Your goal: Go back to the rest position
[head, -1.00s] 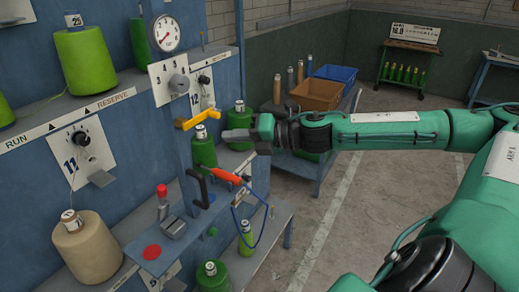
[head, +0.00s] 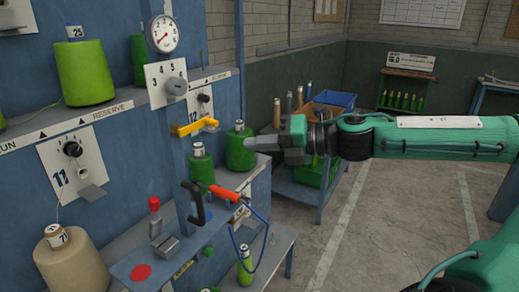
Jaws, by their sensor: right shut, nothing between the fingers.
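My right gripper (head: 262,144) is shut and empty. It points left, in front of the blue trolley and just right of a green spool (head: 240,150) on the ledge; I cannot tell whether it touches the spool. My green right arm comes in from the right edge. My left gripper is not in view.
The blue machine panel on the left carries a gauge (head: 163,33), a yellow lever (head: 195,126), a red-handled tool (head: 224,193) with a blue cord, and several spools. A blue bin (head: 334,99) stands behind my arm. The floor (head: 375,225) below it is clear.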

